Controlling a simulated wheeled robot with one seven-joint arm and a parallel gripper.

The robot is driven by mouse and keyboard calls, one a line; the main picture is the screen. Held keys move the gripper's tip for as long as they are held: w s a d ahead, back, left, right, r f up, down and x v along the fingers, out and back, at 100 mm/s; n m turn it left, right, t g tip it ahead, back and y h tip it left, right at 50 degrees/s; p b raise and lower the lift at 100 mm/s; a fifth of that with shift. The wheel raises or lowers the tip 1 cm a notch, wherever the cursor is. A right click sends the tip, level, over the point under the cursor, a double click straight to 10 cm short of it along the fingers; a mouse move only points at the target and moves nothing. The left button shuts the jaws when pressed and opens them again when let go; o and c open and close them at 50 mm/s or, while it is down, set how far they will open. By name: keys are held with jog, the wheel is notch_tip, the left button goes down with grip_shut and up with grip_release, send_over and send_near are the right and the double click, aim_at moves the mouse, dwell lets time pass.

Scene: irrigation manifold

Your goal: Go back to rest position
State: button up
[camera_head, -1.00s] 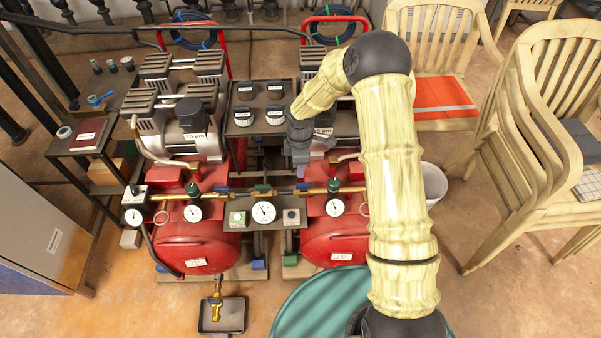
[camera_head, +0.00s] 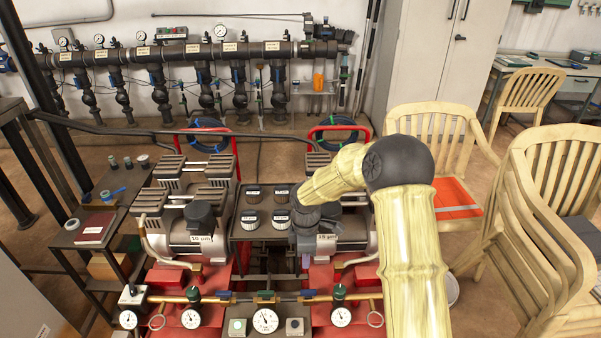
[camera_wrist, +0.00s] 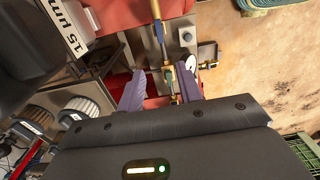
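My gripper (camera_head: 305,252) hangs below my bent arm, above the gap between the two red compressors, near the right-hand motor. In the wrist view my gripper (camera_wrist: 160,88) has its two purple-grey fingers apart with nothing held between them. Beyond the fingers, and apart from them, lie the brass pipe (camera_wrist: 157,50) and red tank surfaces. In the head view the brass pipe (camera_head: 220,298) runs across the front with several gauges below it.
A dark tray (camera_head: 262,228) with several ribbed filter caps (camera_head: 279,221) is left of my gripper. Compressor motors (camera_head: 190,222) stand close by. Wooden chairs (camera_head: 530,230) stand at the right. A pipe manifold (camera_head: 200,52) lines the back wall.

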jog(key=s+d+r+m+t, duration=0.1)
jog(key=s+d+r+m, duration=0.5)
jog(key=s+m, duration=0.35)
jog(key=s+d+r+m+t, duration=0.2)
jog(key=s+d+r+m, duration=0.4)
jog(key=s+m, duration=0.4)
notch_tip(320, 180, up, 16)
jog(key=s+n+p, duration=0.1)
jog(key=p, duration=1.4)
jog(key=shift+d+p, duration=0.2)
jog(key=shift+p, duration=0.15)
jog(key=shift+s+f, duration=0.1)
